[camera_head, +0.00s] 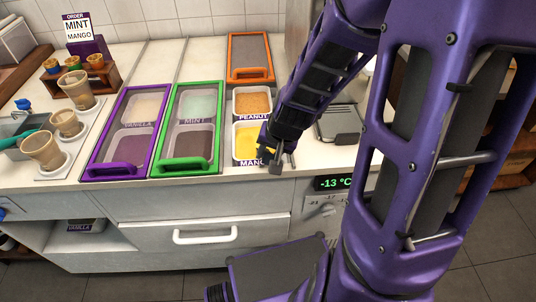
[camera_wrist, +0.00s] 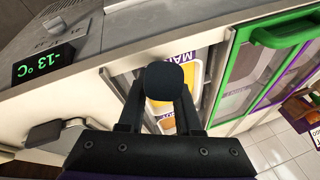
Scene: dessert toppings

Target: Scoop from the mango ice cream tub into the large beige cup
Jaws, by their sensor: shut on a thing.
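The mango tub (camera_head: 245,134) holds yellow ice cream and sits uncovered at the front of the right-hand counter well; its yellow also shows in the wrist view (camera_wrist: 187,122). My gripper (camera_head: 276,160) is beside the tub's front right corner, over the counter edge. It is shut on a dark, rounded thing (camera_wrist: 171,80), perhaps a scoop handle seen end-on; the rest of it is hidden. Three beige cups stand at the left: a back one (camera_head: 76,90), a smaller middle one (camera_head: 66,123) and a front one (camera_head: 43,152).
The orange-framed lid (camera_head: 250,74) lies behind the open peanut tub (camera_head: 252,102). Purple (camera_head: 149,169) and green (camera_head: 190,165) framed lids cover the wells between my gripper and the cups. The order sign (camera_head: 76,27) reads mint, mango.

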